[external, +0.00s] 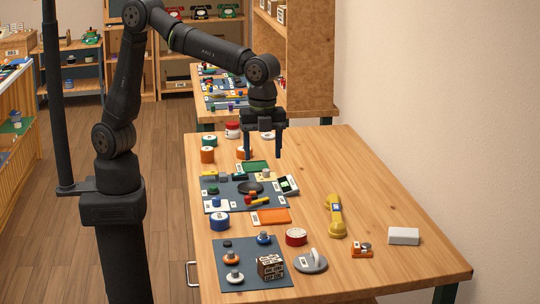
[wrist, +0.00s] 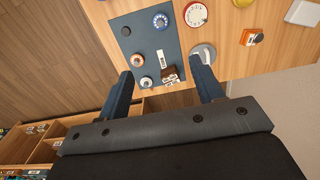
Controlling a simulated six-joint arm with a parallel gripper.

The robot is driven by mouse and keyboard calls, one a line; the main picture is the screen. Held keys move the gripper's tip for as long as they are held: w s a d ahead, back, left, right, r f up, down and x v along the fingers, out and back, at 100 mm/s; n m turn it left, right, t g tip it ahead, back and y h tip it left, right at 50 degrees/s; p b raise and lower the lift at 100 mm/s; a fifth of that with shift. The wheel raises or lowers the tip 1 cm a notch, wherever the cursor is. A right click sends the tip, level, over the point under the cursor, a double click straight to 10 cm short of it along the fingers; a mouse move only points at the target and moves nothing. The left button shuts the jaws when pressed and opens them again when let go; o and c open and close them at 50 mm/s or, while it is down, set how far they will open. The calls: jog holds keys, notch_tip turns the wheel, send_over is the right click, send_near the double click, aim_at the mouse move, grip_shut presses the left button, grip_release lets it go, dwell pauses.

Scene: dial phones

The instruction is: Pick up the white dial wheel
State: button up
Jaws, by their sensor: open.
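The white dial wheel (external: 235,277) lies on the front dark mat (external: 228,262), near its left front corner, with a grey knob on top. It also shows small in the wrist view (wrist: 146,82), between the fingertips in the picture but well beyond them. My gripper (external: 264,156) is open and empty. It points down above the far part of the table, far behind the white wheel. Its two blue fingers also show in the wrist view (wrist: 163,84).
An orange dial wheel (external: 231,257) sits close behind the white one. A blue dial wheel (external: 264,238), a brown patterned box (external: 270,266) and a grey disc with a handle (external: 311,261) are nearby. A yellow handset (external: 335,215) lies right. The table's right side (external: 385,190) is mostly clear.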

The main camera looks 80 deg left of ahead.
jog(key=c, duration=0.4)
jog(key=shift+o, duration=0.2)
jog(key=h, duration=0.1)
send_near(235, 270)
jog(key=f, duration=0.3)
jog(key=shift+w, duration=0.2)
jog(key=shift+s+d+f, duration=0.1)
jog(key=shift+d+f, duration=0.05)
jog(key=shift+f, duration=0.75)
jog(key=shift+s+d+f, duration=0.1)
jog(key=shift+d+f, duration=0.05)
jog(key=shift+f, duration=0.75)
jog(key=shift+s+d+f, duration=0.1)
jog(key=shift+d+f, duration=0.05)
jog(key=shift+f, duration=0.8)
